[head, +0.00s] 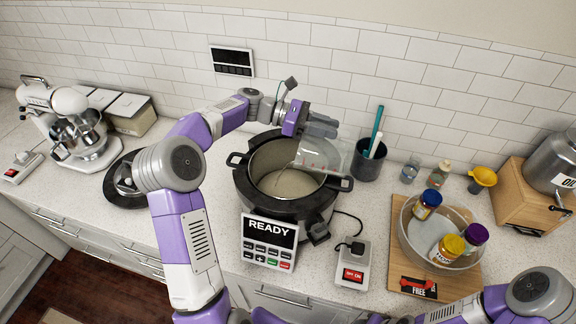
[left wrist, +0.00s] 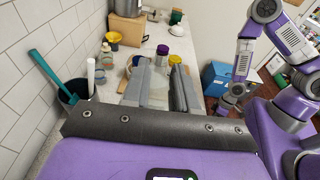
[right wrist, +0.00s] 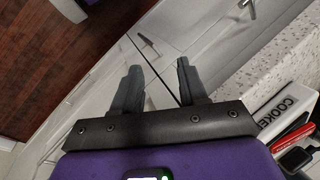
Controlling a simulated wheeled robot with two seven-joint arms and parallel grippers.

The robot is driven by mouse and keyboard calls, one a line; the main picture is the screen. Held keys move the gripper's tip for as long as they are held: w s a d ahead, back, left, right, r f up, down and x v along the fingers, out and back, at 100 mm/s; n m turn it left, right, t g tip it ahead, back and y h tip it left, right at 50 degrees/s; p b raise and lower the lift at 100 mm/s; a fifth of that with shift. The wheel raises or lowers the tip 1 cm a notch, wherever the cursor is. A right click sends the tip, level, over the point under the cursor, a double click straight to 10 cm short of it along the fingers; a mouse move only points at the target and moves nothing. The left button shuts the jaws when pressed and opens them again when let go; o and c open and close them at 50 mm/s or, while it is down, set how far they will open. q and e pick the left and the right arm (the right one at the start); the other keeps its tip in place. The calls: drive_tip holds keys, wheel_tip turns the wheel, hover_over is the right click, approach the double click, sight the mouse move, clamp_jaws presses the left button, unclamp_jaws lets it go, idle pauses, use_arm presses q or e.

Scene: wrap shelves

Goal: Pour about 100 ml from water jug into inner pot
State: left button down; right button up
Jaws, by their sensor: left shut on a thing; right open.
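The cooker (head: 285,208) stands on the counter with its lid off and a "READY" panel (head: 270,233) in front. The inner pot (head: 262,166) sits in it, with pale contents at the bottom. The clear water jug (head: 318,158) is tilted over the pot's right part, with reddish marks on its side. My left gripper (head: 318,124) is shut on the jug, above the pot's back right rim. In the left wrist view the jug (left wrist: 147,85) shows between the fingers. I cannot make out a stream of water. My right gripper (right wrist: 158,85) is open and empty, in front of the counter's drawers.
A dark cup (head: 368,162) with utensils stands right of the cooker. A red-switched box (head: 352,265) is in front of it. The black lid (head: 122,184) and stand mixer (head: 78,130) are at left.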

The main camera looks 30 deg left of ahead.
sight(349, 134)
use_arm(q)
drive_tip(key=shift+g+y, duration=0.4)
drive_tip(key=shift+y, duration=0.4)
drive_tip(key=d, duration=0.3)
drive_tip(key=w+d+p, duration=0.1)
drive_tip(key=shift+d+r, duration=0.15)
drive_tip(key=shift+r, duration=0.25)
drive_tip(key=p, duration=0.2)
drive_tip(key=d+y+p, duration=0.1)
drive_tip(key=p, duration=0.1)
drive_tip(key=shift+w+d, duration=0.2)
drive_tip(key=shift+w, duration=0.05)
drive_tip(key=shift+f+y, duration=0.15)
drive_tip(key=shift+y, duration=0.15)
drive_tip(key=shift+a+f, duration=0.1)
drive_tip(key=shift+f, duration=0.15)
drive_tip(key=d+y+p, duration=0.1)
drive_tip(key=p, duration=0.1)
drive_tip(key=shift+w+p, duration=0.15)
drive_tip(key=shift+p, duration=0.2)
drive_tip(key=shift+d+f+g, duration=0.1)
drive_tip(key=shift+d+g, duration=0.05)
drive_tip(key=shift+g, duration=0.15)
drive_tip(key=shift+f, duration=0.15)
